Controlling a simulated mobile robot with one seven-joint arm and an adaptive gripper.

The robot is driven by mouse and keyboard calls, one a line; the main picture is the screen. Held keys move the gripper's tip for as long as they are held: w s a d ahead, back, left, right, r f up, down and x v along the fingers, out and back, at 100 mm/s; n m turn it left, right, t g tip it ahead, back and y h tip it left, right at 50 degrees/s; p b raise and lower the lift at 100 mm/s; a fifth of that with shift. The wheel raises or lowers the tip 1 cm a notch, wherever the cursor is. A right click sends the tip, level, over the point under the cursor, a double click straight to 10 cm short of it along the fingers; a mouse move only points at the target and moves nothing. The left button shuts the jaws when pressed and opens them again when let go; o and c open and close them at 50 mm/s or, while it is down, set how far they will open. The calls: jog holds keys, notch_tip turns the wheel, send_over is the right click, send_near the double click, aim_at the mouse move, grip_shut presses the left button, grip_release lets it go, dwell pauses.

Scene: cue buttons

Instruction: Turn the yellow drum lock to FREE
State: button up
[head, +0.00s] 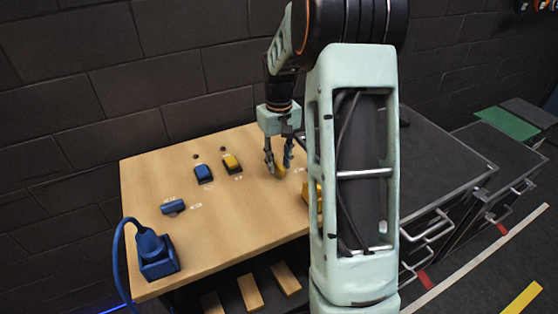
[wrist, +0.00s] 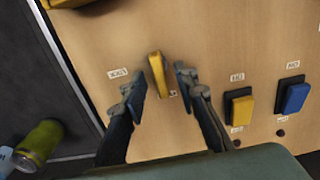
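A yellow bar-shaped knob (wrist: 157,82), which I take to be the drum lock, stands on the wooden panel in the wrist view. A small white label lies to its left and another, partly covered, to its lower right; the words are too small to read surely. My gripper (wrist: 160,92) is open, with one finger on each side of the knob and gaps showing. In the head view my gripper (head: 277,163) points down at the panel, and the yellow knob (head: 280,171) shows beside its fingertips, partly hidden.
A yellow switch (head: 231,163), a blue switch (head: 204,173), a blue bar (head: 173,206) and a corded blue plug in its socket (head: 160,260) stand on the panel. Another yellow part (wrist: 72,3) is cut off at the wrist view's top. A yellow-green cylinder (wrist: 40,145) lies left.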

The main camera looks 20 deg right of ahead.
aim_at(279, 165)
notch_tip(279, 165, up, 12)
dwell(0.5)
dwell(0.3)
